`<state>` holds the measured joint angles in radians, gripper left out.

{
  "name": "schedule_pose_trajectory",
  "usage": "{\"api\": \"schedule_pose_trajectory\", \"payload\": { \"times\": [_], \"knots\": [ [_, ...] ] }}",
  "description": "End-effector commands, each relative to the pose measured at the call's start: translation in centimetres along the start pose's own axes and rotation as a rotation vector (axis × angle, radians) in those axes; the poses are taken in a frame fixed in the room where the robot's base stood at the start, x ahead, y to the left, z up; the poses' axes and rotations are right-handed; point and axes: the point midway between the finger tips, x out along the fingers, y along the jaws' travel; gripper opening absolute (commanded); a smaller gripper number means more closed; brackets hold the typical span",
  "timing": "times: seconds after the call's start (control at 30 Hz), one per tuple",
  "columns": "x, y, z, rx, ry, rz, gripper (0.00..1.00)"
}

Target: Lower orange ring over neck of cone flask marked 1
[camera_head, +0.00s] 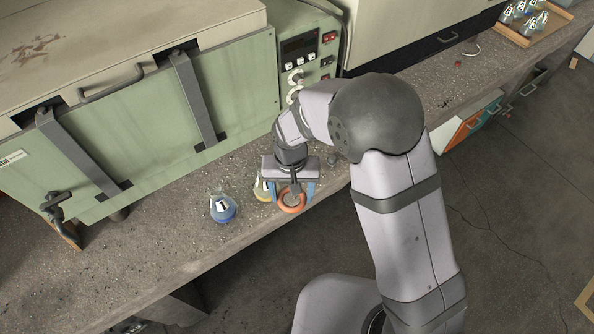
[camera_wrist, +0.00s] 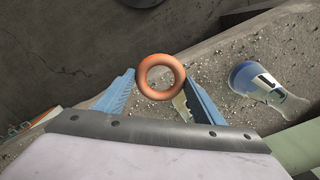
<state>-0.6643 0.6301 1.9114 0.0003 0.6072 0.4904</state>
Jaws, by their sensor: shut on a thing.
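My gripper (camera_head: 291,192) points down over the bench near its front edge. Its blue fingers are shut on the orange ring (camera_head: 292,209), one on each side; the ring also shows in the wrist view (camera_wrist: 161,95). A cone flask with blue liquid (camera_head: 222,214) stands upright to the left of the gripper, apart from the ring; it also shows at the right of the wrist view (camera_wrist: 244,77). Its white label has a dark mark, too small to read surely. A cone flask with yellow liquid (camera_head: 261,191) stands just behind my gripper, partly hidden by it.
A green oven-like box (camera_head: 150,125) with a control panel (camera_head: 307,58) stands behind the flasks. A small grey object (camera_head: 332,160) lies right of my gripper. A tray (camera_head: 518,38) with several flasks stands at the far right. Bench left of the blue flask is clear.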

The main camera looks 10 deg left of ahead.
Motion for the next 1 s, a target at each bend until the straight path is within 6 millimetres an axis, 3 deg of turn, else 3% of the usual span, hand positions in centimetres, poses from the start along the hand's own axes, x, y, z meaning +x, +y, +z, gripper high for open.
{"api": "schedule_pose_trajectory", "payload": {
  "times": [0.03,0.27,0.53,0.8,1.0],
  "knots": [
    [-1.4,-1.1,-0.1,-0.022,0.008,-0.004,0.35],
    [-3.8,-5.0,0.9,-0.115,0.007,-0.003,0.35],
    [-7.9,-11.5,3.6,-0.27,0.007,-0.003,0.35],
    [-11.3,-17.1,1.4,-0.331,0.009,-0.005,0.35],
    [-13.0,-19.1,0.8,-0.354,0.008,-0.004,0.35]
  ]
}}
